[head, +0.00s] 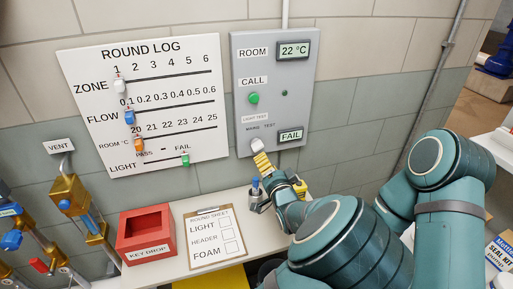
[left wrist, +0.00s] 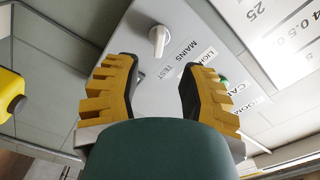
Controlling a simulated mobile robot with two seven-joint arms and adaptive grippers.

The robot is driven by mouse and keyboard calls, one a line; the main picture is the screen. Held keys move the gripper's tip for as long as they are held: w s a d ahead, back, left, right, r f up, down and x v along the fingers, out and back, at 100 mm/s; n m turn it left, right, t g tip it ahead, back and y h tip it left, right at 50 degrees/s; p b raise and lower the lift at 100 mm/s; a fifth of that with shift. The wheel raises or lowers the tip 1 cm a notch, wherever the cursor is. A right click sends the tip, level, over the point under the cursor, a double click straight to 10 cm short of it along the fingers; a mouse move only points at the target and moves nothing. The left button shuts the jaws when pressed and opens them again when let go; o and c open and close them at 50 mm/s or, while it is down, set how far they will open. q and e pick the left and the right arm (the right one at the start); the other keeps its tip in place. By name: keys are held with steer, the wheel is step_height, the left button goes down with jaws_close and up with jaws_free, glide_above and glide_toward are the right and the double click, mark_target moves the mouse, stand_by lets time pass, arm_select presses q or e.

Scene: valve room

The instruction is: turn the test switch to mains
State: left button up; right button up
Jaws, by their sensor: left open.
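The test switch is a white knob (head: 257,145) low on the grey wall panel (head: 268,60), under the words LIGHT TEST, MAINS and TEST. In the left wrist view the knob (left wrist: 158,40) lies just beyond and between my fingertips, with a gap on both sides. I cannot tell for sure which word it points to. My left gripper (head: 262,161) is open, its yellow-backed fingers just below the knob in the head view; its two fingers spread wide in the left wrist view (left wrist: 157,64). The display (head: 291,135) beside the switch reads FAIL. My right gripper is not in view.
A green CALL button (head: 253,98) and a 22 °C display (head: 294,50) are higher on the panel. The Round Log board (head: 150,75) hangs to the left. Below are a red key drop box (head: 147,230), a clipboard (head: 214,237) and a small cup on the shelf.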

mark_target(258, 149)
arm_select(q)
steer(key=x, duration=0.9)
steer(key=shift+w+f+b, duration=0.1)
steer(key=shift+b, duration=0.2)
jaws_close()
